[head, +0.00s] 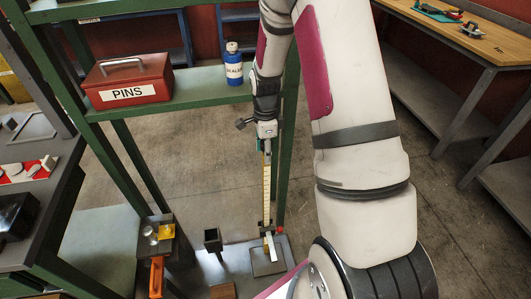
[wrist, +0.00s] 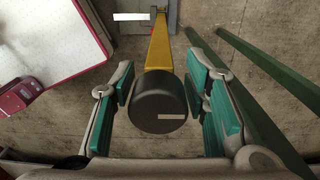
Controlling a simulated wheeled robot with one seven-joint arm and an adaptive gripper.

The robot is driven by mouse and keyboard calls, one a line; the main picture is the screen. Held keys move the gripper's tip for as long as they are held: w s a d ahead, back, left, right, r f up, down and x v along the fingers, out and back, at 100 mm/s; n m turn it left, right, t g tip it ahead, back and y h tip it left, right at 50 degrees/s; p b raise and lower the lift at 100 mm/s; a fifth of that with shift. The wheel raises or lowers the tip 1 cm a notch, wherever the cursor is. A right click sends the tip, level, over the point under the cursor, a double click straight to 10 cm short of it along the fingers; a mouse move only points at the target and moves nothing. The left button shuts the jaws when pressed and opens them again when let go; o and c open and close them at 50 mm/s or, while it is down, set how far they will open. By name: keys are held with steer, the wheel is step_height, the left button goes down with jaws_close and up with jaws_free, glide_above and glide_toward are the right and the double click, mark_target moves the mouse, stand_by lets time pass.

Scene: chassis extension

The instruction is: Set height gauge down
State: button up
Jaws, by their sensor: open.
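The height gauge (head: 267,195) stands upright in the head view, with a tall pale yellow scale. My gripper (head: 265,140) is right at the top of the gauge, pointing down. In the wrist view my gripper (wrist: 160,95) is open, its teal pads on both sides of the black top.
A red PINS box (head: 129,80) and a blue SEALER bottle (head: 233,66) stand on the upper green shelf. Green posts (head: 288,150) rise near my gripper. A small dark square holder (head: 212,240) and an orange-handled tool (head: 157,275) sit left of the gauge.

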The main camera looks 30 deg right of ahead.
step_height(320, 180, up, 11)
steer(key=shift+f, duration=0.1)
steer(key=s+a+r+n+t, duration=0.1)
steer(key=s+a+r+n, duration=0.45)
steer(key=r, duration=0.25)
steer(key=s+a+r+n+t, duration=0.1)
steer(key=s+a+r+n, duration=0.35)
steer(key=r+n, duration=0.2)
steer(key=s+a+r+n+t, duration=0.1)
steer(key=s+a+r+n, duration=0.1)
steer(key=s+n, duration=0.3)
steer(key=s+a+r+n+t, duration=0.1)
steer(key=s+a+n, duration=0.2)
steer(key=s, duration=0.7)
steer(key=n, duration=0.2)
steer(key=shift+r+n, duration=0.3)
steer(key=shift+r, duration=0.1)
steer(key=shift+a+r, duration=0.1)
steer(key=shift+r+p, duration=0.8)
steer(key=shift+r, duration=0.15)
